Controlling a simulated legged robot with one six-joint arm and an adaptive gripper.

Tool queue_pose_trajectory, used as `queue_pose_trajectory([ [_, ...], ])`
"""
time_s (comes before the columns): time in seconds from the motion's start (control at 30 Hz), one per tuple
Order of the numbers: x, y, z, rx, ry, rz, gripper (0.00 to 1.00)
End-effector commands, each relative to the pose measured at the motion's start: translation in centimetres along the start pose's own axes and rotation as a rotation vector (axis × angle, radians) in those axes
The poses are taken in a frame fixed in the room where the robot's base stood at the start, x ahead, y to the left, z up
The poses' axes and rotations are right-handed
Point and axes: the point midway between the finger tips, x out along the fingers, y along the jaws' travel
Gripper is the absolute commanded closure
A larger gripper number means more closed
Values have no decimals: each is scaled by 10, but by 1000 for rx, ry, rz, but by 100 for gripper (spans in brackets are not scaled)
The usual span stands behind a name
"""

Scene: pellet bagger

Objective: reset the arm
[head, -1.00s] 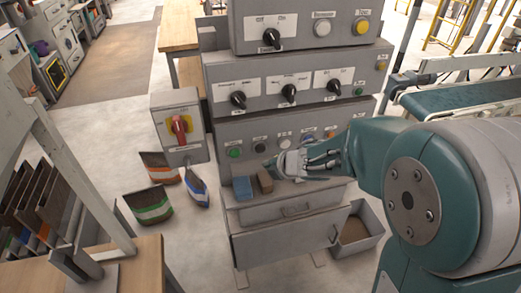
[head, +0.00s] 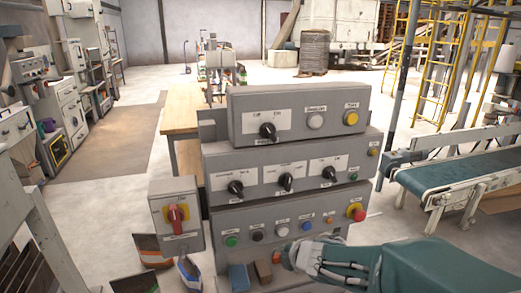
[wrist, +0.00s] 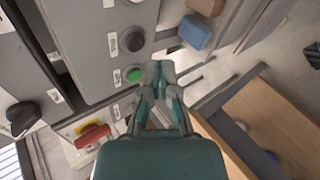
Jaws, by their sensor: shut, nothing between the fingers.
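My gripper (wrist: 158,75) is shut and empty in the wrist view, its fingertips over the lower edge of the grey control panel beside the green button (wrist: 133,75). In the head view my gripper (head: 292,258) is at the bottom, in front of the panel's lower right part. My teal arm enters from the lower right. The grey control panel (head: 215,215) stands in three steps, with black knobs and a bottom row of buttons. A red emergency button (head: 356,211) is at its right end.
A box with a red rotary switch (head: 176,214) stands left of the panel. A blue block (head: 239,277) and a brown block (head: 263,271) sit below the buttons. Open bags (head: 150,250) are on the floor at left. A conveyor (head: 450,184) is at right, a wooden table (head: 185,110) behind.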

Motion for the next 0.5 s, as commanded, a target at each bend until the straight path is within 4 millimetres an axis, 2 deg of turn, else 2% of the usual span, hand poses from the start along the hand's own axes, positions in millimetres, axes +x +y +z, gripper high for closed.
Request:
queue_pose_trajectory([
  [0.03,-21,7,17,116,-90,14,100],
  [0.1,-47,8,37,300,-204,22,100],
  [0.23,-98,-2,61,653,-375,32,100],
  [0.37,-147,-24,65,1019,-493,33,100],
  [0.5,-192,-52,47,1415,-561,3,100],
])
